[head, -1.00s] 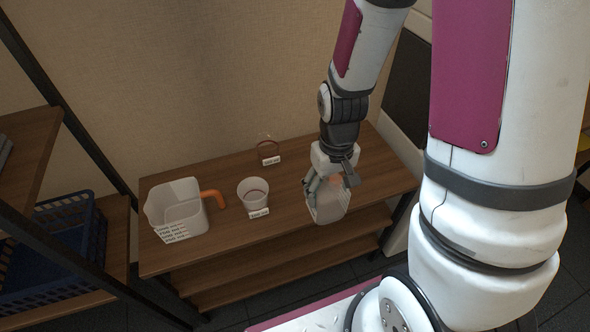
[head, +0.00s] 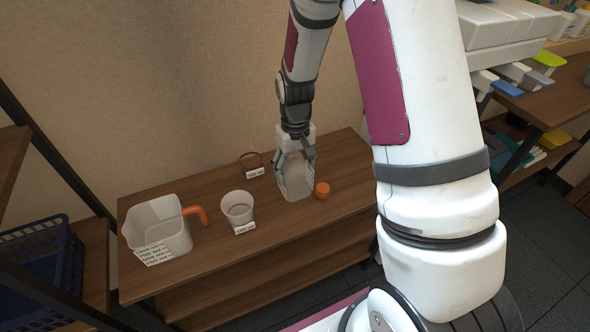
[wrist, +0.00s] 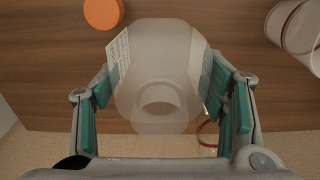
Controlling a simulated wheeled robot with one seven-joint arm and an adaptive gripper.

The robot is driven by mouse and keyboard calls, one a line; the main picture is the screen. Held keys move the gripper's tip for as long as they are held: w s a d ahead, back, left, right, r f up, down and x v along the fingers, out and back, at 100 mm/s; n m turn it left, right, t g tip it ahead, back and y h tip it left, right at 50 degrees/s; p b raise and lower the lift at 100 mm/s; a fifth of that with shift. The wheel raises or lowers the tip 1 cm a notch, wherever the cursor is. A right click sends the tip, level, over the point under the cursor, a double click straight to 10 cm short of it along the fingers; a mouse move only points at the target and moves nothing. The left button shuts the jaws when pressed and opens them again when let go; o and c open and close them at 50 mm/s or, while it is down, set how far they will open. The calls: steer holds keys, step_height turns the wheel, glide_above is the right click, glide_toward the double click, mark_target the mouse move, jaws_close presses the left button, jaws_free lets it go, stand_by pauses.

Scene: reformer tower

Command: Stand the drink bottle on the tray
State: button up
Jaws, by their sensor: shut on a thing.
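A translucent whitish bottle (head: 297,182) with a round neck and white labels on two sides is between the fingers of my gripper (head: 294,143). I take it as the drink bottle. In the wrist view the bottle (wrist: 155,65) sits between the teal finger pads, its neck towards my palm. My gripper is shut on it. The bottle looks upright over the wooden table's right half. I cannot tell whether its base touches the tabletop. I see nothing in these frames that is clearly the tray.
An orange round cap-like piece (head: 322,190) lies right of the bottle. A white cup (head: 237,207), a clear jug (head: 155,228) with an orange handle, and a brown ring with a label (head: 250,163) are on the table (head: 205,268). A blue crate (head: 38,245) is left. Another shelf stands right.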

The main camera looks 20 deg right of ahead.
steer(key=shift+f, duration=0.3)
steer(key=o, duration=1.1)
step_height(320, 180, up, 12)
steer(key=p, duration=0.2)
steer(key=shift+r+p, duration=0.2)
steer(key=shift+p, duration=0.15)
